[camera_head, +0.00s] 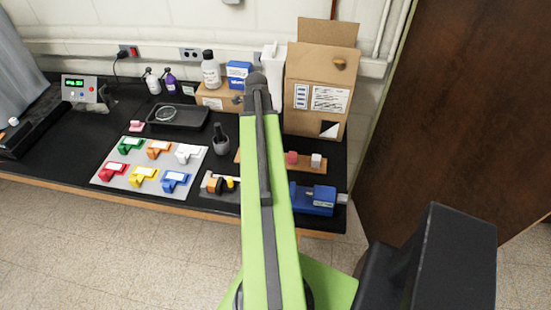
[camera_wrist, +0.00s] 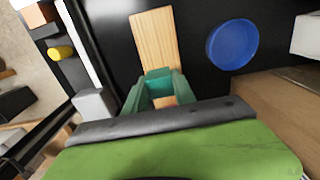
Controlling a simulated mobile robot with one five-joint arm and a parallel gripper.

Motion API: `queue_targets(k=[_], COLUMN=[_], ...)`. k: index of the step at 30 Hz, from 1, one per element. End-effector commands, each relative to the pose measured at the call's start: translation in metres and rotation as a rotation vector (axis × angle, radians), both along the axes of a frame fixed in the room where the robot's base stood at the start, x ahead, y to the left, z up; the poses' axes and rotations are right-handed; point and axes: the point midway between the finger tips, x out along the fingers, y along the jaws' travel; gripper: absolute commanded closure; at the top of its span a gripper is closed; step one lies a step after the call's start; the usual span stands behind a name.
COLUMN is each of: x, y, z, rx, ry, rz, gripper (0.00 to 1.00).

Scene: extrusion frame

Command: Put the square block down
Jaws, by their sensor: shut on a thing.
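My gripper (camera_wrist: 157,91) shows in the wrist view with its green fingers closed around a small teal piece, apparently the square block (camera_wrist: 158,79). Its lower part is hidden by the fingers. A pale wooden board (camera_wrist: 154,36) lies under and ahead of the fingers; I cannot tell whether the block touches it. In the head view my arm hides the gripper and the block. The board (camera_head: 307,166) shows there to the right of my arm, with a red block (camera_head: 291,157) and a white block (camera_head: 316,160) on it.
A round blue dish (camera_wrist: 232,45) lies right of the board in the wrist view. In the head view, a cardboard box (camera_head: 317,93) stands behind the board and a blue device (camera_head: 312,201) in front.

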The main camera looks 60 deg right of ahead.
Motion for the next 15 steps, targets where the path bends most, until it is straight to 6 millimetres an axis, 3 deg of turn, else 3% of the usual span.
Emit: queue_targets(k=[5, 12, 15], x=[-0.025, -0.107, -0.125], y=[-0.010, -0.029, -0.032], z=[0.011, 0.043, 0.046], rx=[0.000, 0.000, 0.000], ry=[0.000, 0.000, -0.001], rz=[-0.015, -0.022, -0.019], gripper=[1.00, 1.00, 1.00])
